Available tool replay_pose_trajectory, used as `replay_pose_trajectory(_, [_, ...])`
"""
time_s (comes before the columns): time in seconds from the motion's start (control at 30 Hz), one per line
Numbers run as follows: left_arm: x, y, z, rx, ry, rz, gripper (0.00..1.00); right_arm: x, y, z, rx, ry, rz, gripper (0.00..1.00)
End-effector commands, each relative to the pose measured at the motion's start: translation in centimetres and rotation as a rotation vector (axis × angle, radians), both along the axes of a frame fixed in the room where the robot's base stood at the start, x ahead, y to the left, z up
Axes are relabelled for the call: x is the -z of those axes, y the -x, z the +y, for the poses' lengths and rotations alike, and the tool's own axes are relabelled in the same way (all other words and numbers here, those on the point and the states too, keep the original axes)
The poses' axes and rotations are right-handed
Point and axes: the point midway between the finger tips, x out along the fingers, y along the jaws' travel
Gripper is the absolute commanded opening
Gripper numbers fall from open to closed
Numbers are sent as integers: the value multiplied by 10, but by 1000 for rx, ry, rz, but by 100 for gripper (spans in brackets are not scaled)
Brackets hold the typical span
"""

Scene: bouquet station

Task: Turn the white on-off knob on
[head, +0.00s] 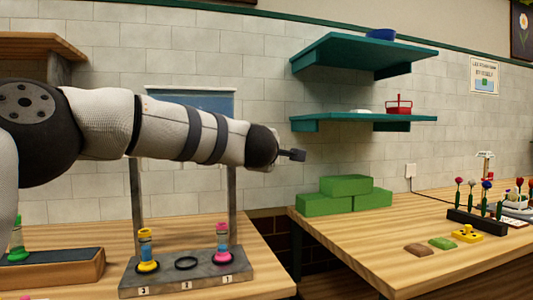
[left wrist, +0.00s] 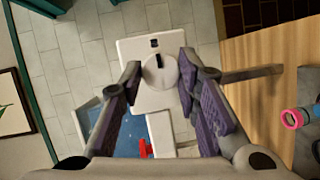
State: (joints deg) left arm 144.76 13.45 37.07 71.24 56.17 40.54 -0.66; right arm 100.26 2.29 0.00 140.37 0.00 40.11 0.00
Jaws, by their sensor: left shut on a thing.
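The white knob (left wrist: 155,76) is round with a dark pointer line. It sits on a white plate (left wrist: 138,49) in the left wrist view, and its line points roughly toward a small black mark on the plate. My left gripper (left wrist: 160,78) has its two purple-padded fingers on either side of the knob and is shut on it. In the head view my left arm crosses in front of the blue panel (head: 215,100); the knob and fingertips cannot be made out there. My right gripper is in neither view.
Below the arm, a grey stand (head: 185,280) holds a yellow ring (head: 148,266), a black ring (head: 187,263) and a pink ring (head: 222,257). A wooden box (head: 55,275) lies left. The right table (head: 350,230) bears green blocks (head: 345,186) and a flower rack (head: 476,222).

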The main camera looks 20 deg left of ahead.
Motion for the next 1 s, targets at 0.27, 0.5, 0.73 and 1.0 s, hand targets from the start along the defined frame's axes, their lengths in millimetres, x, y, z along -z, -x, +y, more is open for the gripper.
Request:
replay_pose_trajectory(0.27, [-2, 0, 0, -1, -1, -3, 50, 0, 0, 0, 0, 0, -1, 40])
replay_pose_trajectory(0.5, [-1, 0, 0, -1, 0, -1, 50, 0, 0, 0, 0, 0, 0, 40])
replay_pose_trajectory(0.73, [-5, 26, -5, 2, 1, -3, 50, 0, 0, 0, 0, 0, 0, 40])
replay_pose_trajectory(1.0, [-15, 95, -19, 2, -1, -4, 50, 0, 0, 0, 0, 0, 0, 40])
